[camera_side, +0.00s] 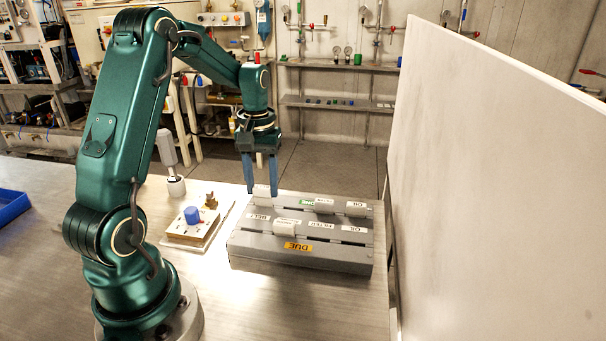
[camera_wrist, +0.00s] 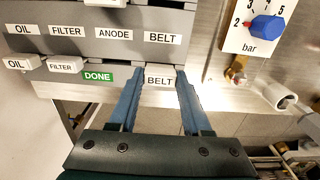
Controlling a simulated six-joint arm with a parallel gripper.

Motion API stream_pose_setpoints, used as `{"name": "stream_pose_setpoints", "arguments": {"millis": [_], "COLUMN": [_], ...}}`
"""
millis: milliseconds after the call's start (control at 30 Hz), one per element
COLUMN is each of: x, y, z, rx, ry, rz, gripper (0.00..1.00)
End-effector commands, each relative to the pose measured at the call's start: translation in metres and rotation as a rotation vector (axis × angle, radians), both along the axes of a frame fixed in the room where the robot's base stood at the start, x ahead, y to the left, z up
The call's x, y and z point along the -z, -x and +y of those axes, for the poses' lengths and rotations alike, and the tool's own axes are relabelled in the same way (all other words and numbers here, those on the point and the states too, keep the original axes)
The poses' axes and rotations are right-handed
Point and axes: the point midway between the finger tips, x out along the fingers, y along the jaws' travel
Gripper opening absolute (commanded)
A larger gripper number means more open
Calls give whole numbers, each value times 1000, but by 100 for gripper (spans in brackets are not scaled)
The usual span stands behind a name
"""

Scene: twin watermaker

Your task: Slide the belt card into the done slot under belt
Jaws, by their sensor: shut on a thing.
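The white belt card (camera_wrist: 159,78), with BELT printed on it, is between the blue fingers of my gripper (camera_wrist: 158,92), which is shut on it. In the side view, my gripper (camera_side: 261,188) points down over the back left end of the grey rack (camera_side: 300,262), with the card (camera_side: 262,191) at its fingertips. The card lines up with the BELT label (camera_wrist: 163,37) on the rack, in the row with the green DONE label (camera_wrist: 97,77). I cannot tell whether its lower edge is inside the slot.
The oil card (camera_wrist: 17,64) and filter card (camera_wrist: 65,67) stand in the done row. Another card (camera_side: 284,228) stands in the front row by the yellow DUE label (camera_side: 298,247). A panel with a blue knob (camera_side: 192,215) is left of the rack; a tall pale board (camera_side: 490,180) is to the right.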

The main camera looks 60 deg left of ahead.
Motion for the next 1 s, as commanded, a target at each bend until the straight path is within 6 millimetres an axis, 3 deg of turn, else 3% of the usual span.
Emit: {"name": "stream_pose_setpoints", "arguments": {"millis": [667,700,767,1000], "x": [16,16,16,15], "y": [0,0,0,0], "z": [0,0,0,0], "rx": [0,0,0,0], "ry": [1,1,1,0], "rz": [1,1,1,0], "gripper": [4,64,84,84]}}
